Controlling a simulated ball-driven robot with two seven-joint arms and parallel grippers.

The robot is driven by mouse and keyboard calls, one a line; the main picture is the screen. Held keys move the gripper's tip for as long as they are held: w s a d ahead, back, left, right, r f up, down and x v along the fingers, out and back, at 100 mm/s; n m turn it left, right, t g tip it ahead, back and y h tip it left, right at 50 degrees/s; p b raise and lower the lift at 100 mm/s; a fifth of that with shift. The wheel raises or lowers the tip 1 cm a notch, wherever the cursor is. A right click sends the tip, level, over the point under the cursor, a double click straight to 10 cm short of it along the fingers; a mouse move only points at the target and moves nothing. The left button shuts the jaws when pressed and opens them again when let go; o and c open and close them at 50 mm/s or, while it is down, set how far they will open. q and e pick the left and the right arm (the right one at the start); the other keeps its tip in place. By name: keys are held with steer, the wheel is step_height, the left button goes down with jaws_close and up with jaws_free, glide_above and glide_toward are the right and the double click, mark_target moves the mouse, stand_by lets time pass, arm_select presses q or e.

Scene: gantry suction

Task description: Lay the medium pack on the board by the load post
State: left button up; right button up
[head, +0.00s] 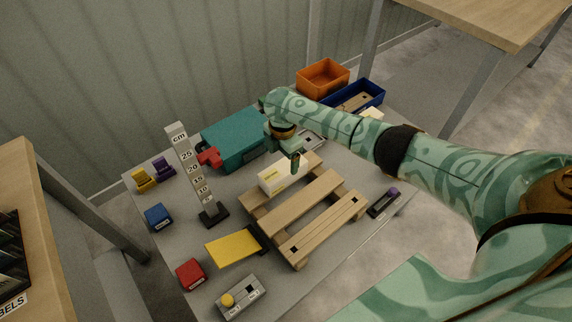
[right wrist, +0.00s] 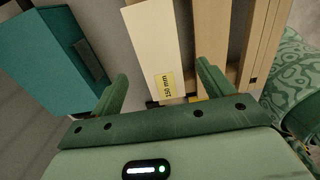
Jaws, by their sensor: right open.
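A cream pack (head: 280,180) with a yellow label lies on the far left part of a slatted wooden pallet (head: 300,203). In the right wrist view the pack (right wrist: 152,42) shows a label reading 150 mm. My right gripper (head: 295,162) is open just above the pack's right end. In the right wrist view its fingertips (right wrist: 162,72) lie either side of the pack's near end, not visibly gripping it. A yellow board (head: 235,247) lies at the front left of the table. A grey post marked in cm (head: 193,172) stands behind it. My left gripper is out of view.
A teal box (head: 233,138) with a red part stands behind the pallet. Orange (head: 322,80) and blue (head: 368,98) bins stand at the back right. A red block (head: 190,274), a blue block (head: 158,217) and a grey button box (head: 240,298) surround the yellow board.

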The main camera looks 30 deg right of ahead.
mark_target(283, 168)
arm_select(q)
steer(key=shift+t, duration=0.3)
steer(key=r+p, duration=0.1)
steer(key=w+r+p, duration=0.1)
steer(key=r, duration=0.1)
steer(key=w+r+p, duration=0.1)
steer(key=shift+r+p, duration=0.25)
steer(key=shift+p, duration=0.15)
arm_select(e)
step_height(283, 168, up, 9)
steer(key=shift+f, duration=0.15)
